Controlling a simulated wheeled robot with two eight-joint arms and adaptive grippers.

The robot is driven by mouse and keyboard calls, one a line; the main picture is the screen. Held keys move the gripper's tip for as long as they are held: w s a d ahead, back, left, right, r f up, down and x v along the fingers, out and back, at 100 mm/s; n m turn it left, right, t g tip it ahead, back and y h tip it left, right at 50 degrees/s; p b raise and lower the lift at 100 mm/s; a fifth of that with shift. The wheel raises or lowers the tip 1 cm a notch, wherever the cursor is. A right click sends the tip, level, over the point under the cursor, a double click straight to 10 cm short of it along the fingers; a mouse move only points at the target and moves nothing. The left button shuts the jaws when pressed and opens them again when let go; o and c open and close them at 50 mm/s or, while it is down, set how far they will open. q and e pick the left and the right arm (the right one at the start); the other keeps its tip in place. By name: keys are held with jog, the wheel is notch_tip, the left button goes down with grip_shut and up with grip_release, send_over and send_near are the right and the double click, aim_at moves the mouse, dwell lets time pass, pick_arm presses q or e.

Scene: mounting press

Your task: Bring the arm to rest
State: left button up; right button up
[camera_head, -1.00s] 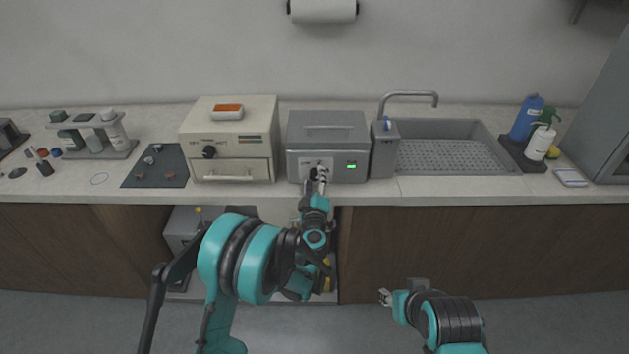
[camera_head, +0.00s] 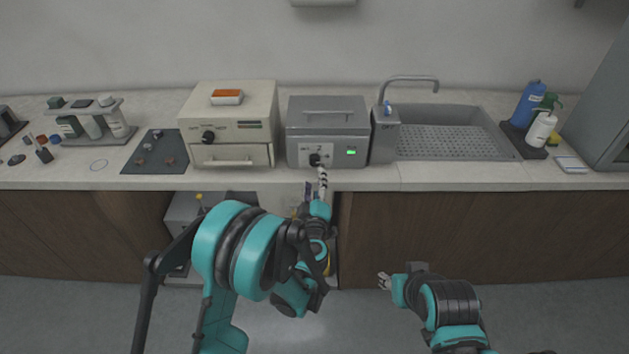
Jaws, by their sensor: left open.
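My left arm reaches in from the lower left. Its gripper (camera_head: 316,187) is open and empty, just in front of the counter's front edge. It is below the black knob (camera_head: 315,160) on the grey mounting press (camera_head: 328,130) and apart from it. The press shows a small green lit display (camera_head: 351,152). My right gripper (camera_head: 384,281) is at the lower right, low over the floor and away from the counter. Its fingers are too small to tell whether they are open or shut.
A cream box oven (camera_head: 230,130) with an orange-topped item stands left of the press. A sink (camera_head: 450,135) with a tap is to the right. A dark mat (camera_head: 155,158) with small pieces and a bottle rack lie at left. An open cabinet bay is behind my left arm.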

pick_arm(q)
jog(key=shift+r, duration=0.1)
jog(key=s+r+m+g+h, duration=0.1)
jog(key=s+r+m+h, duration=0.25)
jog(key=r, duration=0.35)
jog(key=s+r+m+g+h, duration=0.1)
jog(key=s+r+m+h, duration=0.15)
jog(key=r+m, duration=0.3)
jog(key=s+a+f+m+g+y, duration=0.1)
jog(key=s+a+f+g+y, duration=0.2)
jog(key=s+a, duration=0.6)
jog(key=s+a+f+m+g+y, duration=0.1)
jog(key=s+a+f+g+y, duration=0.2)
jog(key=s, duration=1.3)
jog(key=a+f+g, duration=0.3)
jog(key=a+f, duration=0.1)
jog(key=a, duration=0.1)
jog(key=shift+s+a, duration=0.4)
dwell(3.2)
